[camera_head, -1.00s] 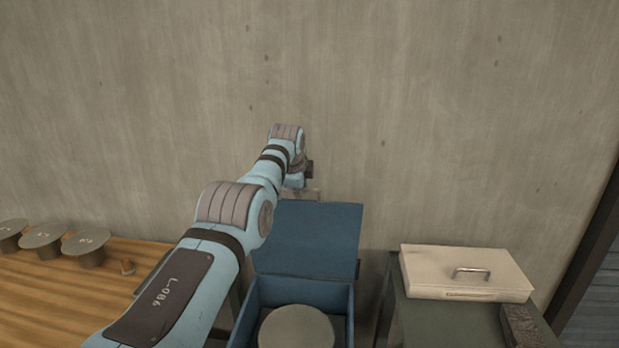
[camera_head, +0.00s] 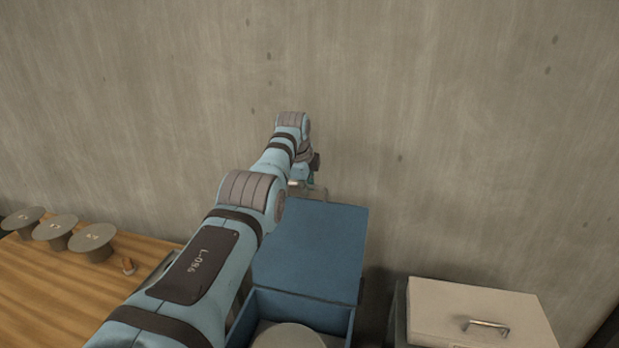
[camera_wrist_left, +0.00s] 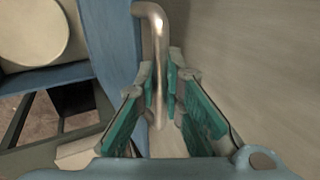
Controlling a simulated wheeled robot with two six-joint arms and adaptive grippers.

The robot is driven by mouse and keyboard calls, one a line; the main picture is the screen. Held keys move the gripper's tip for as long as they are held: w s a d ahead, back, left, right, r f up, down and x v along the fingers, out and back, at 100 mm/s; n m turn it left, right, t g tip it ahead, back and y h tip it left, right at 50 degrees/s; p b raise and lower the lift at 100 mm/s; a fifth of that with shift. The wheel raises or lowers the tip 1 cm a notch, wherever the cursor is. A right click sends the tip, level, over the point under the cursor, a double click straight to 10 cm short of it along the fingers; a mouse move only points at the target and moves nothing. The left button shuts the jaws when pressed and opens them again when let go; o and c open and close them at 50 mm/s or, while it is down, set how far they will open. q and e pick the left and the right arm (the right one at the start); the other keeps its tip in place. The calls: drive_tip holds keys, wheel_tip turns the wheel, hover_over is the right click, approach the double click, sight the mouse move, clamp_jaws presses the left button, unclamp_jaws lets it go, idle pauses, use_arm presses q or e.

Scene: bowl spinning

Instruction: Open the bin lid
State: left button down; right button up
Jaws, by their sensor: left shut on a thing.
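The blue bin (camera_head: 335,315) stands below the wall with its blue lid (camera_head: 315,250) raised and tilted back toward the wall. A round grey disc-topped object (camera_head: 288,337) sits inside the bin. My left gripper (camera_wrist_left: 165,85) is shut on the metal lid handle (camera_wrist_left: 150,14), whose bar runs between the green-padded fingers. In the head view the left gripper (camera_head: 305,186) is at the lid's top edge, partly hidden by my arm. The right gripper is not in view.
A wooden table (camera_head: 45,290) at left holds several grey round-topped pieces (camera_head: 92,237) and a small brown object (camera_head: 128,266). At right, a beige case (camera_head: 475,315) with a handle lies on a dark stand. The wall is close behind the lid.

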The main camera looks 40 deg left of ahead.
use_arm(q)
drive_tip(key=shift+s+d, duration=0.15)
drive_tip(key=c, duration=1.7)
unclamp_jaws()
drive_tip(key=shift+w+f, duration=0.15)
drive_tip(key=shift+w, duration=0.05)
drive_tip(key=shift+s+r, duration=0.2)
drive_tip(key=shift+r, duration=0.4)
drive_tip(key=v, duration=1)
drive_tip(key=shift+s+d+r, duration=0.1)
drive_tip(key=shift+s+r, duration=0.1)
drive_tip(key=shift+r, duration=0.15)
